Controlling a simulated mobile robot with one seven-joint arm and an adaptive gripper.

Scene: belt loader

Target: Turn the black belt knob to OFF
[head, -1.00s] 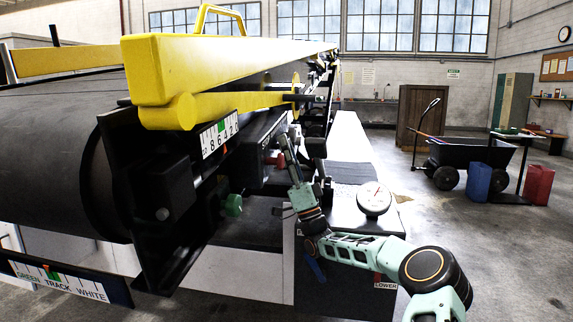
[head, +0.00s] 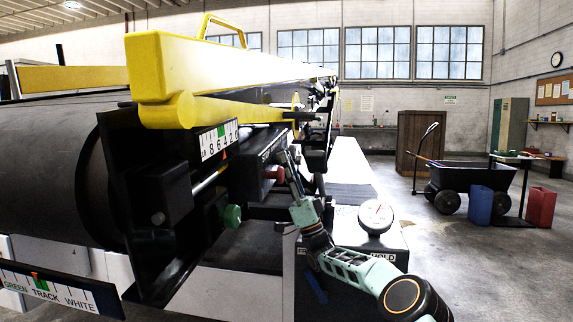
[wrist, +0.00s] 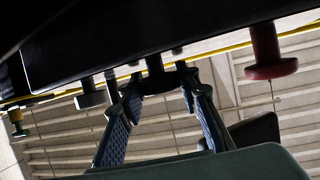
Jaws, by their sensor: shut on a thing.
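The black belt knob (wrist: 158,80) hangs from the dark panel edge in the wrist view, between a grey knob and a red one. My gripper (wrist: 160,88) has one blue-padded finger on each side of it and is shut on it. In the head view my gripper (head: 286,160) reaches up to the black control box under the yellow beam. There it hides the black knob. The knob's pointer and any OFF mark cannot be read.
A red knob (wrist: 268,62) hangs to the right and a grey knob (wrist: 90,96) to the left. A green knob (head: 232,216) sits lower left. The yellow beam (head: 230,75) runs above.

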